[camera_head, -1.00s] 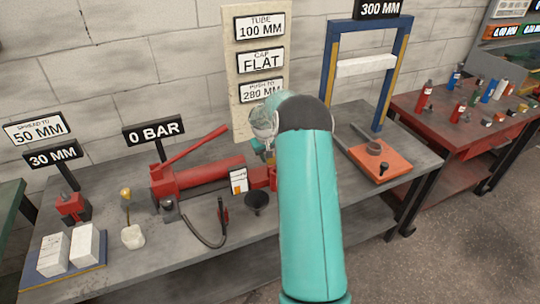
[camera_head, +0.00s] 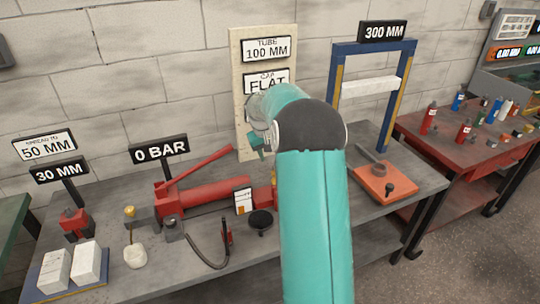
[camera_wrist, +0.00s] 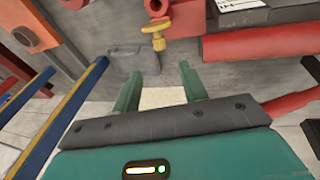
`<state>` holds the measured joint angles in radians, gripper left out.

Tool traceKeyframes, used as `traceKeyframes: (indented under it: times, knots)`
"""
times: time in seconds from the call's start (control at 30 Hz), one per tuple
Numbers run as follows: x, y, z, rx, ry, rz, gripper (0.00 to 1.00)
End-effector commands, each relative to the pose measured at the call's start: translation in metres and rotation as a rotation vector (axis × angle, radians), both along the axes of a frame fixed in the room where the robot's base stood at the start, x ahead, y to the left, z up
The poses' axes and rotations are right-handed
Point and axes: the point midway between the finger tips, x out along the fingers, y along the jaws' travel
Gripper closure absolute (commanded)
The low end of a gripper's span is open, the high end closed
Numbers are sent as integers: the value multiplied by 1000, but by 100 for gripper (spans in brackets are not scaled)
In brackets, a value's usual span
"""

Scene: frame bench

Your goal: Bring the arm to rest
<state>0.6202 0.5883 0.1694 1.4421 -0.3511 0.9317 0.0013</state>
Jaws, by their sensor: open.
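My teal arm (camera_head: 317,225) rises from the bottom of the head view and bends at a dark elbow joint in front of the sign board.
The grey bench (camera_head: 200,262) holds a red hydraulic pump (camera_head: 205,195), a black funnel (camera_head: 261,220) and two white blocks (camera_head: 88,262). A blue press frame (camera_head: 398,95) stands right of my arm. A red table (camera_head: 445,150) with several bottles is farther right.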

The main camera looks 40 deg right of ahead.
Motion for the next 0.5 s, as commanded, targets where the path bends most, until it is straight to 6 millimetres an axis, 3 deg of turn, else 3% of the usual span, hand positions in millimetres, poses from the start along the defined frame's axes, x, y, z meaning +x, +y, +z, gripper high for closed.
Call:
traceKeyframes:
  times: [0.37,0.5]
  knots:
    - [0,0,0,0,0,0,57]
    - [-1,13,12,-4,-9,12,57]
